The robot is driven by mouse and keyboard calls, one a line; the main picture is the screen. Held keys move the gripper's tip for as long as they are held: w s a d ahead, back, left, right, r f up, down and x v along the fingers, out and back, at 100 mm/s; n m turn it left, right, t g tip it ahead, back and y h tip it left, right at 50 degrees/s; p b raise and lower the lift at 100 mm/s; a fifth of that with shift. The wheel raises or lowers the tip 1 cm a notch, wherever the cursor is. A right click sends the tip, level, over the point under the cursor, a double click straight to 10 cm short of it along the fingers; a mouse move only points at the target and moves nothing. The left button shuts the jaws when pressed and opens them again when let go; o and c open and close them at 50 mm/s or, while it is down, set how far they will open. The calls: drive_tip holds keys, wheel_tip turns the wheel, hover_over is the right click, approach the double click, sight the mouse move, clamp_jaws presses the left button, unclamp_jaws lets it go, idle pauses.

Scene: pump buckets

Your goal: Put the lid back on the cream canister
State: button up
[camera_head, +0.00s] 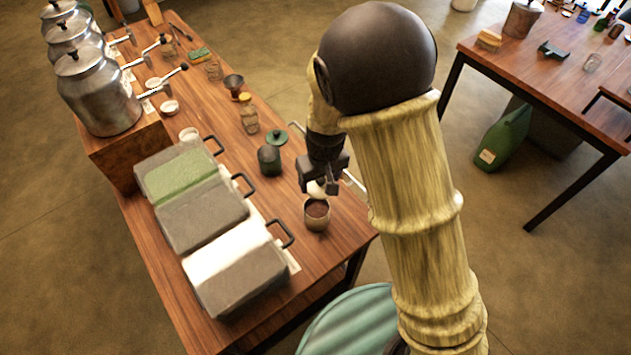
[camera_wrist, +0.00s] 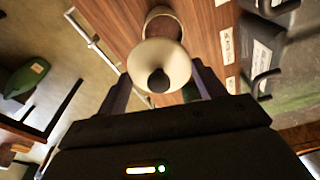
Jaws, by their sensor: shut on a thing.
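The cream canister (camera_head: 317,222) stands upright near the table's right edge in the head view, its top open and brown contents showing. My gripper (camera_head: 325,187) is just above it, pointing down. It is shut on the cream lid (camera_head: 315,188), which is partly hidden by the fingers. In the wrist view the lid (camera_wrist: 172,54), pale with a dark round knob, sits between the two fingers of my gripper (camera_wrist: 160,76). The canister (camera_wrist: 161,13) shows partly beyond the lid; the lid is apart from its rim in the head view.
Grey bins with black handles (camera_head: 235,270) stand to the left. Metal pump buckets (camera_head: 98,95), a glass jar (camera_head: 249,120) and small cups are farther back.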

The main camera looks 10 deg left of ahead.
drive_tip(key=w+d+f+m, duration=0.3)
drive_tip(key=d+f, duration=0.4)
drive_tip(key=d, duration=0.5)
drive_tip(key=w+d+f+m, duration=0.3)
drive_tip(key=d+f, duration=0.5)
drive_tip(key=d, duration=0.4)
drive_tip(key=shift+w+d+f+m+h, duration=0.25)
drive_tip(key=shift+m+h, duration=0.15)
drive_tip(key=shift+m, duration=0.3)
drive_tip(key=shift+d+r, duration=0.1)
